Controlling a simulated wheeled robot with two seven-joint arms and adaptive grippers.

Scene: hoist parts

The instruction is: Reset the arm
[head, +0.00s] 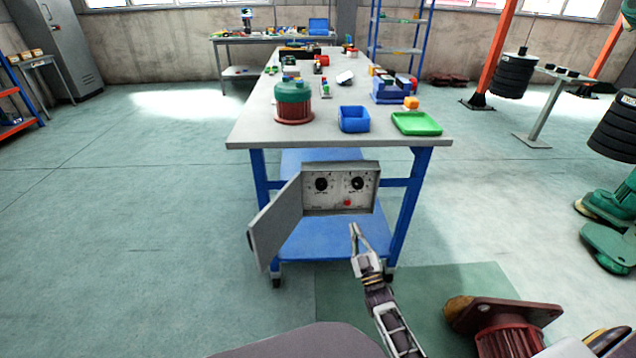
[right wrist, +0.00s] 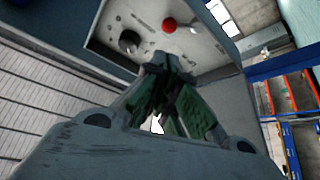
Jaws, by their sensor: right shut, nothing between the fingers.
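My right gripper (head: 355,230) is shut and empty in the head view, just below and in front of an open control box (head: 338,203). The box hangs under the front of the workbench, with two black knobs (head: 321,184) and a red button (head: 347,203). Its grey door (head: 275,226) stands open to the left. In the right wrist view, the fingers (right wrist: 165,65) meet in front of the box panel, with the red button (right wrist: 169,25) and a black knob (right wrist: 130,40) beyond them. They look apart from the panel. My left gripper is not in view.
The workbench (head: 254,131) carries a green-and-red cylindrical part (head: 293,100), a blue bin (head: 354,119) and a green tray (head: 416,124). A brown-red motor-like part (head: 503,325) is at the lower right. Floor to the left is clear.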

